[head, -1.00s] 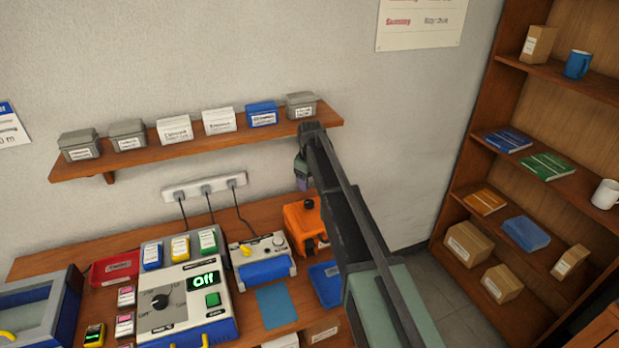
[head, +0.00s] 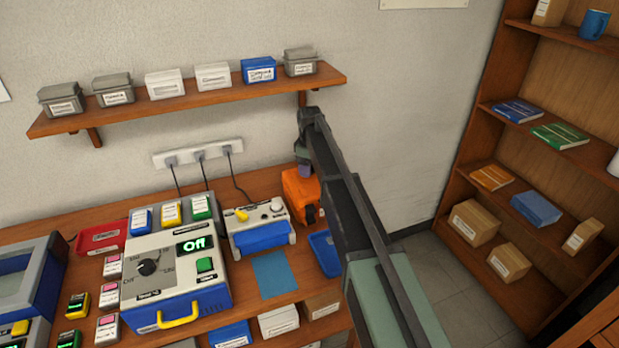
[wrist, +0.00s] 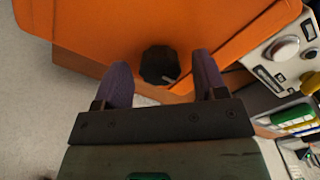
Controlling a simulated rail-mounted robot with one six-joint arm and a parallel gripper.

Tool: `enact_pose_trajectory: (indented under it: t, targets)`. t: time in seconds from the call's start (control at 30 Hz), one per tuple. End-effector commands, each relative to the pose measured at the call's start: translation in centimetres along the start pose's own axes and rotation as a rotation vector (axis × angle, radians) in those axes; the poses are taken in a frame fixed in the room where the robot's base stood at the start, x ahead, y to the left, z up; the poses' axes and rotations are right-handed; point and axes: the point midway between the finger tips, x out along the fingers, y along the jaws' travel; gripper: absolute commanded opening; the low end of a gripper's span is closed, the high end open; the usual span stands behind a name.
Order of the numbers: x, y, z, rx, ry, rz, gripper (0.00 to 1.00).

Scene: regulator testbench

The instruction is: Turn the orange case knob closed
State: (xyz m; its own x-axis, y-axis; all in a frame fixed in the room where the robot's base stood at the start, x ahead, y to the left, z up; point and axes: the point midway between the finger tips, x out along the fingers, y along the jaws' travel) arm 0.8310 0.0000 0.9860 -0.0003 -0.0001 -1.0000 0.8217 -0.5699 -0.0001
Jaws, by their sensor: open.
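The orange case (head: 300,187) stands at the back right of the bench in the head view, partly hidden behind my arm. In the wrist view the orange case (wrist: 130,25) fills the top of the picture. Its black knob (wrist: 159,65) shows between and just beyond the fingertips, with a small pale mark on it. My gripper (wrist: 160,80) is open, one purple finger on each side of the knob. I cannot tell whether the fingers touch it. In the head view my gripper (head: 304,170) is above the case, and the knob is hidden there.
A white and blue device (head: 258,227) stands left of the case; its knobs also show in the wrist view (wrist: 284,49). A blue tray (head: 325,252) lies in front of the case. A larger unit reading "Off" (head: 175,265) stands farther left. A wall shelf (head: 200,103) with small boxes hangs above.

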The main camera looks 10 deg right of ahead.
Motion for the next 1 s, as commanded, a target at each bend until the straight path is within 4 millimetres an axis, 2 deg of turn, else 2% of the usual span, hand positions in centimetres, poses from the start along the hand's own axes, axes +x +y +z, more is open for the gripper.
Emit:
enact_pose_trajectory:
  t: [0.23,0.57,1.0]
  targets:
    - [0.04,-0.01,0.01,0.000,0.000,0.000,0.65]
    - [0.04,0.00,0.00,0.000,0.000,0.000,0.16]
    - [0.05,0.00,0.01,0.088,0.000,0.000,0.16]
